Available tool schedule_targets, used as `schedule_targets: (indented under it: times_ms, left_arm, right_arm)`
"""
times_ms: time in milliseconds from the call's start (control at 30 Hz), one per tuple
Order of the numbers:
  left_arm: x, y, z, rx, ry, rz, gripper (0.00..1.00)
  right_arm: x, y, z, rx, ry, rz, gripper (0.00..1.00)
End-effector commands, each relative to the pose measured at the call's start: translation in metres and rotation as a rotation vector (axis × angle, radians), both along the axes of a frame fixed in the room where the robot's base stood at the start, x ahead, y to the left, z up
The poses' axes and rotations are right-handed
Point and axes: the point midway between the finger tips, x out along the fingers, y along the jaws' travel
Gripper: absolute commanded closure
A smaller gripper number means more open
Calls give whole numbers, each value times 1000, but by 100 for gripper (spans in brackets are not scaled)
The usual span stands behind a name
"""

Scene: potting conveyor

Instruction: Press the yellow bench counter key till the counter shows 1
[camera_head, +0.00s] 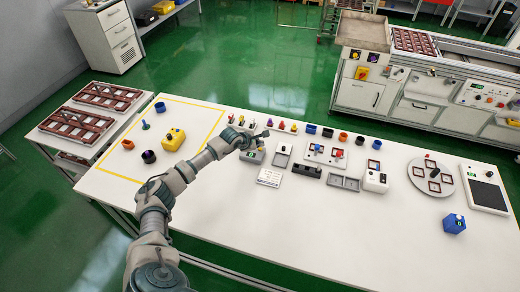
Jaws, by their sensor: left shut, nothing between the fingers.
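A yellow box (173,139) stands inside the yellow-taped area at the left of the white bench; it looks like the yellow counter. Its key and any number on it are too small to make out. My left gripper (264,134) is shut and empty, to the right of the yellow box and apart from it. It is above or just behind a grey box with a green display (251,157), partly covering that box. I cannot tell whether it touches the grey box. My right gripper is out of view.
A blue box (454,224) stands at the right, and a white box (375,182) nearer the middle. Small coloured parts, cups and trays line the back of the bench (320,235). A dark cup (149,156) stands near the yellow box. The bench front is clear.

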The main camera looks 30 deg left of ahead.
Motion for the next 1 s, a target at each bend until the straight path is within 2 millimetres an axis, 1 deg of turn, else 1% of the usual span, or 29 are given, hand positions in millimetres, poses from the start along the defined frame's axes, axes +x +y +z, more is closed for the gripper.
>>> schedule_targets:
  times_ms: [300,500,633,1000]
  left_arm:
    - [-1,-1,-7,0,1,-1,100]
    - [-1,-1,-6,0,0,0,100]
    - [-1,-1,-7,0,0,0,100]
    - [-1,-1,-11,0,0,0,100]
  right_arm:
    - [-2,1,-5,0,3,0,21]
    - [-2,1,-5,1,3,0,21]
    - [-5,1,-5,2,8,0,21]
    - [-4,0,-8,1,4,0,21]
